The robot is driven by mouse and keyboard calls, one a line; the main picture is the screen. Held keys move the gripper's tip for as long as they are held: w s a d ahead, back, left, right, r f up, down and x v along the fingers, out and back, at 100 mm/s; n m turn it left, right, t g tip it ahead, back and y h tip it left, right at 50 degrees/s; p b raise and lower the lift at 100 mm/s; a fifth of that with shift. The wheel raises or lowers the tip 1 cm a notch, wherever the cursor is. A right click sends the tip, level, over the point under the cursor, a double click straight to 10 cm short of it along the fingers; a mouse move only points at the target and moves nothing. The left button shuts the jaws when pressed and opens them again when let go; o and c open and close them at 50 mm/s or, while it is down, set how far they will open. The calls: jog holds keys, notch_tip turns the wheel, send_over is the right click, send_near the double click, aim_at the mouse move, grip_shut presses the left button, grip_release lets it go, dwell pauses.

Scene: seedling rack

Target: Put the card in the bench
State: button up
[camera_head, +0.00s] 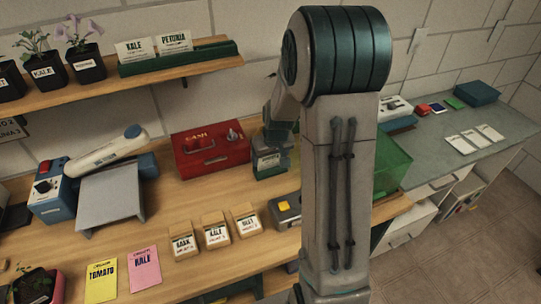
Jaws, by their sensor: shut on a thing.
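My arm stands large in the middle of the view and bends down behind itself; my gripper's fingers and anything in them are hidden. The wooden bench (190,216) runs along the wall on the left and middle. A yellow TOMATO card (101,281) and a pink KALE card (145,270) lie flat near its front edge. White KALE (135,50) and PETUNIA (174,42) cards stand in a green holder (195,58) on the shelf above. I cannot tell which card the task means.
A red cash box (211,152), a blue machine with a grey plate (108,198) and several seed packets (215,231) occupy the bench. A green see-through bin (393,162) is partly hidden. A grey counter (428,155) lies at right.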

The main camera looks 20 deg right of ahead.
jog(key=shift+f, duration=0.2)
jog(key=o, duration=1)
jog(key=shift+r, duration=0.1)
jog(key=shift+c, duration=0.2)
jog(key=shift+r, duration=0.1)
